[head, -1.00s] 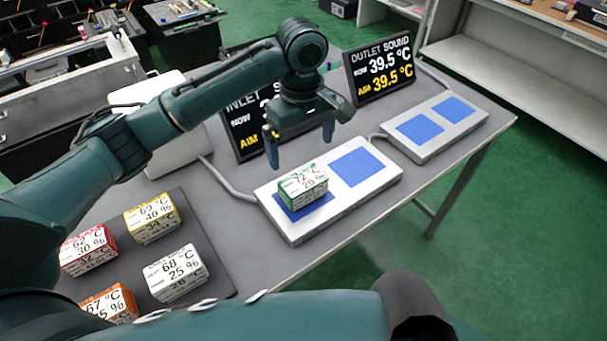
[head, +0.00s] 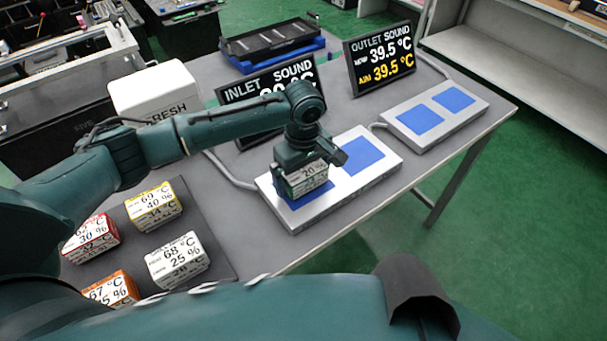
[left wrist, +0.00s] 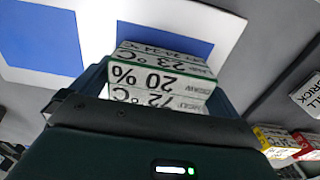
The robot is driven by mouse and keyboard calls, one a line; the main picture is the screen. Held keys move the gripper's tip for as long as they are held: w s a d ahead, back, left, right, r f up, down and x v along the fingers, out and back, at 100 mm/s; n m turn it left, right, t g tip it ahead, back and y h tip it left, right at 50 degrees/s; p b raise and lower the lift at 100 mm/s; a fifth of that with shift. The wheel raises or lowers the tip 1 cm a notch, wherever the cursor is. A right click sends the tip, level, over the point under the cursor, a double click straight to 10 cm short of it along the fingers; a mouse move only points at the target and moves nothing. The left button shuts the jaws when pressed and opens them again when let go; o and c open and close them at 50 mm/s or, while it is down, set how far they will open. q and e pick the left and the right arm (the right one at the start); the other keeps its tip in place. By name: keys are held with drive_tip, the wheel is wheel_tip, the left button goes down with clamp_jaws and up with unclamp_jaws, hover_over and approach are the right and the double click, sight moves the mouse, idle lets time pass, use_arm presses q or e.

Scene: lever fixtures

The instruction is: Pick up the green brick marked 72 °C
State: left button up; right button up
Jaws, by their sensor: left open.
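The green brick marked 72 °C (head: 306,182) sits on the left blue square of the near white pad (head: 345,197). In the left wrist view the brick (left wrist: 160,78) shows upside down, with its 20 % and 23 °C lines readable. My left gripper (head: 305,172) has come down over the brick from above, with its fingers on either side of it. It is open. Its fingertips are mostly hidden, and I cannot tell whether they touch the brick. My right gripper is not in view.
Red (head: 90,238), yellow (head: 153,205), white (head: 177,258) and orange (head: 112,290) bricks stand on a dark mat at the left. The inlet sign (head: 240,93) and outlet sign (head: 381,60) stand behind. A second pad (head: 436,115) at the right is empty.

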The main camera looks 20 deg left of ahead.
use_arm(q)
drive_tip(key=c, duration=0.9)
drive_tip(key=shift+r, duration=0.1)
drive_tip(key=shift+c, duration=0.2)
